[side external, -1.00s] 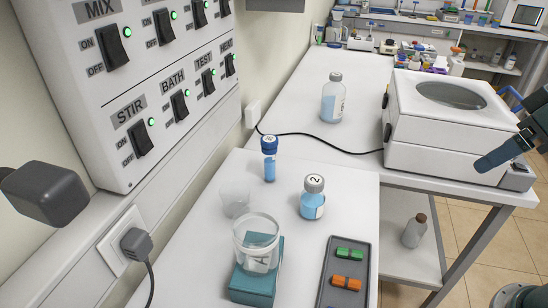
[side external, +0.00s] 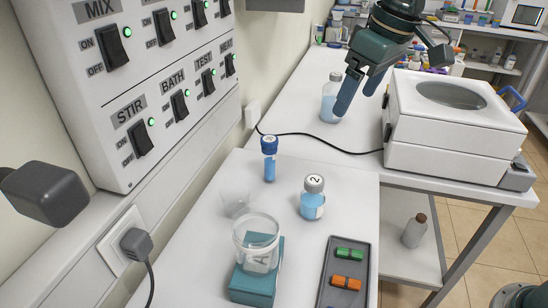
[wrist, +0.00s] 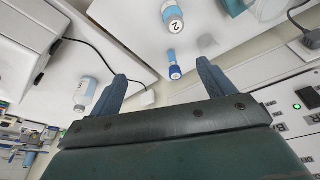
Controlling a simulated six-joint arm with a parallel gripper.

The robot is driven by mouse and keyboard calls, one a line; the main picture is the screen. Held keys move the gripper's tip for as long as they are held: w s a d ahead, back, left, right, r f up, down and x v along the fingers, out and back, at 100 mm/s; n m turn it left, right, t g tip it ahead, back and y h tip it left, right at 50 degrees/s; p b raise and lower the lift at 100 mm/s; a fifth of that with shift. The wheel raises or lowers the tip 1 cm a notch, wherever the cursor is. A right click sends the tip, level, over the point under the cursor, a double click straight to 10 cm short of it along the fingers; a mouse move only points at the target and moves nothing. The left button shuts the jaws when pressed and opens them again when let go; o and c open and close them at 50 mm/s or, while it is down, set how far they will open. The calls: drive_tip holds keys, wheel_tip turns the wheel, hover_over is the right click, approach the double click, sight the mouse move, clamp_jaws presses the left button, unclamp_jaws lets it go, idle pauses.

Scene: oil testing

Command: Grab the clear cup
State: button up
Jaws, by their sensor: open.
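A small clear cup (side external: 236,203) stands on the front white table, left of the blue-capped vial; it shows faintly in the wrist view (wrist: 207,42). A larger clear glass beaker (side external: 256,243) sits on a teal block (side external: 252,286) nearer the camera. I cannot tell which of the two is the task's cup. My gripper (side external: 357,97) is open and empty, high above the back table by a blue-liquid bottle, far from both clear vessels. In the wrist view, my gripper's two fingers (wrist: 161,72) are spread apart with nothing between them.
A blue-capped vial (side external: 269,160) and a bottle marked 2 (side external: 313,200) stand near the small cup. A dark tray (side external: 347,268) with coloured pieces lies at the front right. A white bath machine (side external: 450,125) stands right, and a switch panel (side external: 130,90) left.

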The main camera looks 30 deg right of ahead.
drive_tip(key=w+a+f+n+g, duration=0.1)
drive_tip(key=w+a+f, duration=0.4)
drive_tip(key=a, duration=0.4)
drive_tip(key=w+a+f+n, duration=0.2)
drive_tip(key=w+a+f, duration=0.2)
drive_tip(key=a, duration=0.5)
wheel_tip(320, 180, down, 2)
drive_tip(key=shift+w+f+g, duration=0.1)
drive_tip(key=shift+w+g, duration=0.3)
drive_tip(key=shift+f, duration=0.1)
approach(236, 196)
drive_tip(key=shift+s+a+f, duration=0.3)
drive_tip(key=shift+s+f, duration=0.15)
drive_tip(key=shift+f, duration=0.15)
drive_tip(key=shift+s+a+f, duration=0.3)
drive_tip(key=shift+s+f, duration=0.2)
drive_tip(key=shift+f, duration=0.05)
drive_tip(key=shift+w+a+f, duration=0.15)
drive_tip(key=shift+f, duration=1.15)
drive_tip(key=shift+w+a+f, duration=0.1)
drive_tip(key=shift+a+f, duration=0.05)
drive_tip(key=shift+f, duration=1.1)
